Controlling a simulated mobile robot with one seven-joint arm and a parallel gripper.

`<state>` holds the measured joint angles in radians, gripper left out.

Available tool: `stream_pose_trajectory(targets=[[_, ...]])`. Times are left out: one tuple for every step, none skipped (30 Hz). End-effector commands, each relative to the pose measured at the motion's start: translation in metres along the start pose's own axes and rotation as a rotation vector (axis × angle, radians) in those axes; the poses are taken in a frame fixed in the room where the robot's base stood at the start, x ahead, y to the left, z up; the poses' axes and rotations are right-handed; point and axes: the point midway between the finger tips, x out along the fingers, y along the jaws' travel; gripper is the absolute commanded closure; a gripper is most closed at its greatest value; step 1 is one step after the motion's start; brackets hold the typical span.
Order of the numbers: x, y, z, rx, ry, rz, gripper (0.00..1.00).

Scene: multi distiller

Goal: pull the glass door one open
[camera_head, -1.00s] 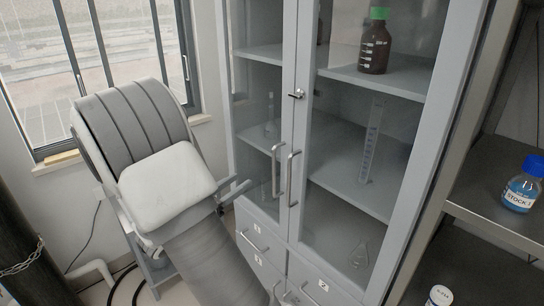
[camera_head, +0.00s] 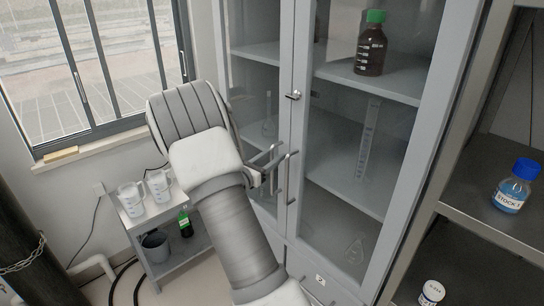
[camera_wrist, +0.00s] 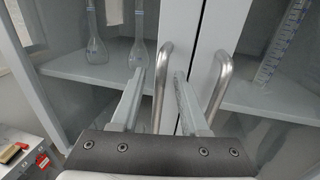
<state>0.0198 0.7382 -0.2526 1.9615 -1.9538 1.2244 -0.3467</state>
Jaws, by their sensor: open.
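The glass cabinet has a left glass door (camera_head: 258,85) and a right glass door (camera_head: 345,140); both look shut. Which one is door one I cannot tell. The left door's upright metal handle (camera_wrist: 161,88) lies between the fingers of my gripper (camera_wrist: 160,78) in the wrist view. The right door's handle (camera_wrist: 218,88) is outside my right finger, and it also shows in the head view (camera_head: 289,178). My gripper is open, with gaps visible beside the left handle. In the head view, my gripper (camera_head: 273,160) partly hides the left handle.
Glassware and a brown bottle (camera_head: 371,43) stand on shelves behind the glass. A small cart (camera_head: 175,253) with white beakers stands at left below the window. A dark shelf unit (camera_head: 480,215) with a blue bottle (camera_head: 513,186) is close at right.

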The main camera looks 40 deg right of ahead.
Motion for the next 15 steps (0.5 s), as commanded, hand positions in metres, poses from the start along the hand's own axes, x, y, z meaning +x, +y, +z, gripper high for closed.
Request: stream_pose_trajectory(targets=[[0.0003,0.0000,-0.0001,0.000,0.000,0.000,0.55],[0.0003,0.0000,-0.0002,0.000,0.000,0.000,0.55],[0.0002,-0.0001,-0.0002,0.000,0.000,0.000,0.55],[0.0002,-0.0001,-0.0002,0.000,0.000,0.000,0.55],[0.0002,-0.0001,-0.0002,0.000,0.000,0.000,0.55],[0.0001,-0.0001,-0.0002,0.000,0.000,0.000,0.59],[0.0001,-0.0002,-0.0002,0.000,0.000,0.000,0.64],[0.0001,-0.0002,-0.0001,0.000,0.000,-0.001,0.70],[0.0000,-0.0001,-0.0001,0.000,0.000,0.000,0.77],[0.0000,-0.0002,-0.0001,0.000,0.000,-0.001,0.82],[0.0000,-0.0002,-0.0001,0.000,0.000,-0.001,0.88],[-0.0001,-0.0002,-0.0001,0.000,0.000,-0.001,0.95],[-0.0001,-0.0002,-0.0001,0.000,0.000,-0.001,1.00],[-0.0001,-0.0002,-0.0001,0.000,0.000,-0.001,1.00],[-0.0001,-0.0002,-0.0001,0.000,0.000,-0.001,1.00]])
